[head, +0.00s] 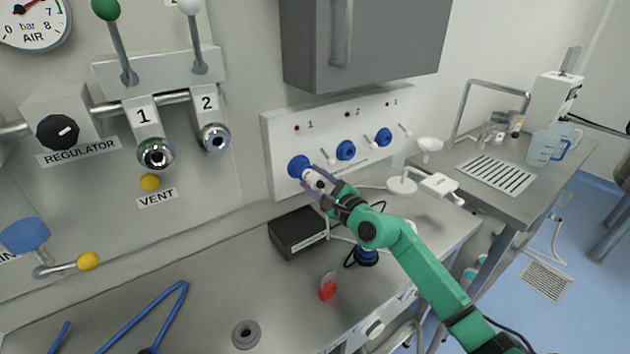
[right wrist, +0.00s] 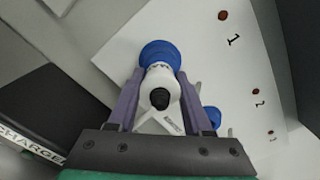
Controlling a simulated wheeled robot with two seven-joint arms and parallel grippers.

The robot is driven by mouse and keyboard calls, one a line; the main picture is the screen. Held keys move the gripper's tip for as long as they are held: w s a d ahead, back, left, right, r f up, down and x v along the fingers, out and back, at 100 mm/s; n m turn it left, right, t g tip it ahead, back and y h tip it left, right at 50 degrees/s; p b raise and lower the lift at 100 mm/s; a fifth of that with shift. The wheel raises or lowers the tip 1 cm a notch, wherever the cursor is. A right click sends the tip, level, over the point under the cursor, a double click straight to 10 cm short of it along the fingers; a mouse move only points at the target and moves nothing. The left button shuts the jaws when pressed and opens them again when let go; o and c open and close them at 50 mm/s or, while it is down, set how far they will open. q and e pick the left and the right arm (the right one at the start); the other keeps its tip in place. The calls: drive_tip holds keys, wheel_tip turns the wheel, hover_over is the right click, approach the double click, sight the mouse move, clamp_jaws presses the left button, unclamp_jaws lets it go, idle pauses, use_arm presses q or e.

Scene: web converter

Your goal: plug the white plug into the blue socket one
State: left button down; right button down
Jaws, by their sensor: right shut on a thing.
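The blue socket one (head: 299,166) is on the white wall panel below the number 1. My right gripper (head: 316,178) is shut on the white plug (head: 313,179), directly in front of this socket. In the right wrist view the white plug (right wrist: 158,88) sits between the two purple fingers, its black cable end facing the camera. Its far end meets the blue socket (right wrist: 160,54) or is very close to it; I cannot tell how deep it sits. My left gripper is not in view.
Blue sockets two (head: 345,150) and three (head: 383,137) are further right on the panel (head: 283,133). A black charger box (head: 298,232) stands on the counter below. A red padlock (head: 327,287) lies nearer. A grey cabinet (head: 365,45) hangs above.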

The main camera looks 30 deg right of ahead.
drive_tip(key=shift+w, duration=0.35)
drive_tip(key=shift+w+r, duration=0.1)
drive_tip(key=shift+r, duration=0.05)
idle(0.4)
drive_tip(key=shift+c, duration=1.6)
unclamp_jaws()
drive_tip(key=shift+o, duration=0.4)
drive_tip(key=shift+w+a, duration=0.1)
